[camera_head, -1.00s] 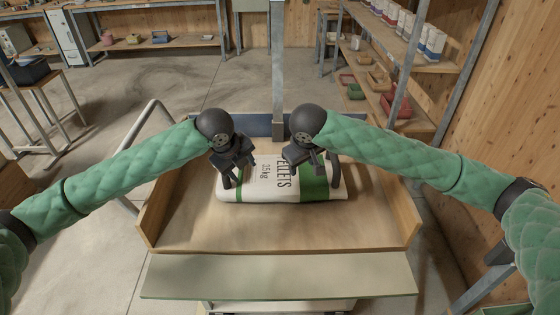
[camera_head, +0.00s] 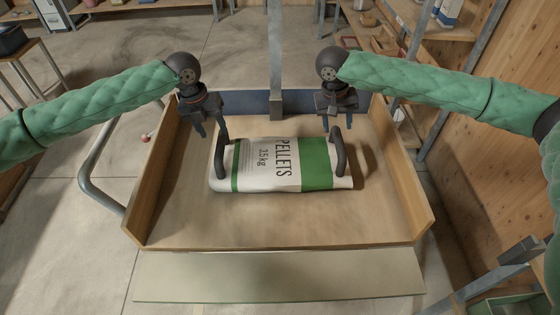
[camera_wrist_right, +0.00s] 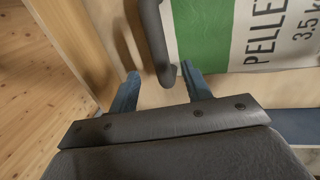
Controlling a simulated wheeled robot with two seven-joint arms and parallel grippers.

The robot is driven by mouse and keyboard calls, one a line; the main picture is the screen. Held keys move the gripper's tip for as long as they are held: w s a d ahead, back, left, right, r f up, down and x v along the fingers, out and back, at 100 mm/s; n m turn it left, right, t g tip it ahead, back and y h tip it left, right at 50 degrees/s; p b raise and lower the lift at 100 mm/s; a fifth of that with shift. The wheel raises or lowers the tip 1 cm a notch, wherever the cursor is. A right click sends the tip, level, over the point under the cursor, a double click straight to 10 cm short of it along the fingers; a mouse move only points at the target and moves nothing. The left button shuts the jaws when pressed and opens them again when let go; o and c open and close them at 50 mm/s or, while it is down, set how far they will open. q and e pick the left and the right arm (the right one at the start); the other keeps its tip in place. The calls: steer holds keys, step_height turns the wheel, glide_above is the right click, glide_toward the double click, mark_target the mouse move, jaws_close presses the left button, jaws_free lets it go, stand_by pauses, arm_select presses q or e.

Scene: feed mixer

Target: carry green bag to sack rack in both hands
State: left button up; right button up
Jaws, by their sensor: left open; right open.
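The green bag (camera_head: 268,172) is a white sack with green bands, printed "PELLETS". It lies flat in a wooden tray (camera_head: 275,232) and has a dark upright handle at each end. My left gripper (camera_head: 210,128) is open, just behind the bag's left handle (camera_head: 221,155). My right gripper (camera_head: 341,122) is open, behind the right handle (camera_head: 340,155). In the right wrist view the right gripper's blue fingers (camera_wrist_right: 160,88) are spread, with the end of the right handle (camera_wrist_right: 155,45) between and just beyond their tips. I see no contact. The sack rack cannot be made out for certain.
The tray has raised wooden sides and a blue back panel (camera_head: 240,105), with a grey metal post (camera_head: 275,60) behind it. A pale ledge (camera_head: 280,277) runs along the front. Shelving (camera_head: 430,45) stands at the right, and a curved metal rail (camera_head: 95,165) at the left.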

mark_target(219, 142)
arm_select(q)
steer(key=shift+d+f, duration=0.25)
steer(key=shift+f, duration=1)
steer(key=shift+d+f, duration=0.25)
steer(key=shift+f, duration=1.05)
steer(key=shift+d+f, duration=0.25)
steer(key=shift+f, duration=1)
arm_select(e)
steer(key=shift+d+f, duration=0.25)
steer(key=shift+f, duration=1)
steer(key=shift+d+f, duration=0.25)
steer(key=shift+f, duration=1)
steer(key=shift+d+f, duration=0.25)
steer(key=shift+f, duration=1)
arm_select(q)
jaws_close()
arm_select(e)
jaws_close()
arm_select(q)
steer(key=shift+a, duration=0.1)
arm_select(e)
steer(key=shift+d, duration=0.1)
arm_select(q)
steer(key=shift+w+r, duration=0.1)
steer(key=shift+r, duration=0.1)
arm_select(e)
steer(key=shift+w+r, duration=0.1)
steer(key=shift+r, duration=0.1)
